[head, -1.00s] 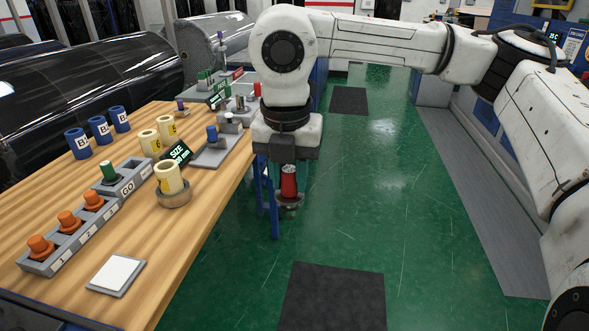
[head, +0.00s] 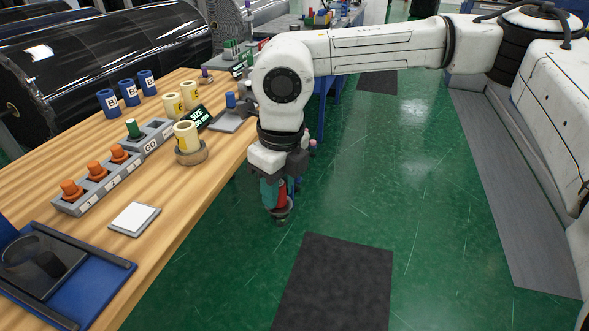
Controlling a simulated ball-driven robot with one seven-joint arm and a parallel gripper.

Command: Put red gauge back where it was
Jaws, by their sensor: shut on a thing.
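The red gauge (head: 282,194) is in my gripper (head: 276,198), which is shut on it. My gripper points down over the green floor, just off the right edge of the workbench. The fingers partly hide the gauge. A grey gauge rack (head: 128,175) on the bench holds orange gauges (head: 97,171) at its numbered places. A green gauge (head: 133,128) stands at its GO end. My arm hides part of the far bench, and I cannot tell which place the red gauge came from.
Wrapped black rolls (head: 120,50) lie behind.

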